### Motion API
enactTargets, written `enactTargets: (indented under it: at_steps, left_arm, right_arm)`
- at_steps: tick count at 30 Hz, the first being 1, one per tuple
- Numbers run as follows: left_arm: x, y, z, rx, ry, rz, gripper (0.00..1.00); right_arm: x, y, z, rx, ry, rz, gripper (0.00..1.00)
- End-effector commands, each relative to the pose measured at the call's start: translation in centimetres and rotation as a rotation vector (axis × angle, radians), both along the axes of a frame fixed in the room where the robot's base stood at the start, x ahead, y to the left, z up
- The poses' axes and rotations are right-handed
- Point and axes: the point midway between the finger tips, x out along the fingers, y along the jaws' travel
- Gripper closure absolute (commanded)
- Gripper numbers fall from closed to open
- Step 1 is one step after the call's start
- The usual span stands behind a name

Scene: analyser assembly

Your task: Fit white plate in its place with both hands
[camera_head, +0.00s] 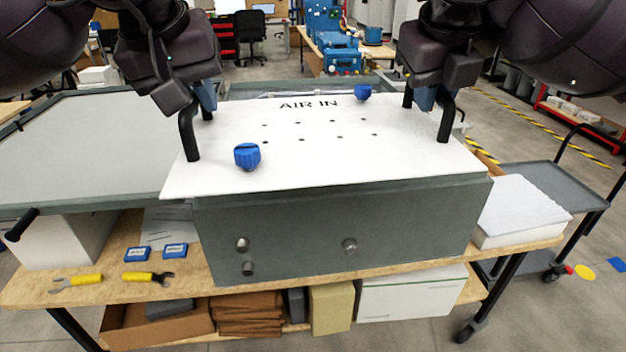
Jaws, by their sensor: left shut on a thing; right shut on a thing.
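The white plate (310,165) lies over the top of the grey analyser box (320,240), with "AIR IN" lettering towards its far edge. Its front and left edges overhang the box a little; I cannot tell whether it rests flush. It carries two black handles, several small holes and two blue knobs, one near left (247,156) and one far right (363,92). My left gripper (205,100) is shut on the left black handle (188,135). My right gripper (426,97) is shut on the right black handle (444,120).
A large grey panel (85,145) is at the left. The wooden workbench (110,290) holds two spanners (148,278) and two small blue boxes (137,254) at front left. A white slab (520,208) sits right of the box, beside a grey cart (550,183).

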Motion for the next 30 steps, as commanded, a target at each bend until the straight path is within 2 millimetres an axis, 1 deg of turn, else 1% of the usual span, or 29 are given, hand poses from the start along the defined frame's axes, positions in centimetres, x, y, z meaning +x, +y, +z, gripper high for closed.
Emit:
enactTargets:
  at_steps: [8,13,17,30]
  left_arm:
    - [0.1,0.1,0.1,0.002,-0.001,0.004,1.00]
    - [0.3,0.1,-0.5,0.002,-0.001,0.004,1.00]
    - [0.6,0.2,-1.6,0.002,0.001,0.004,1.00]
    - [2.0,0.1,-5.8,0.002,0.000,0.005,1.00]
  right_arm:
    - [0.1,-0.1,0.1,-0.002,-0.001,-0.005,1.00]
    - [0.2,-0.1,-0.5,-0.002,0.000,-0.005,1.00]
    - [0.5,-0.2,-1.5,-0.003,0.000,-0.006,1.00]
    - [2.0,-0.2,-5.8,-0.003,0.001,-0.006,1.00]
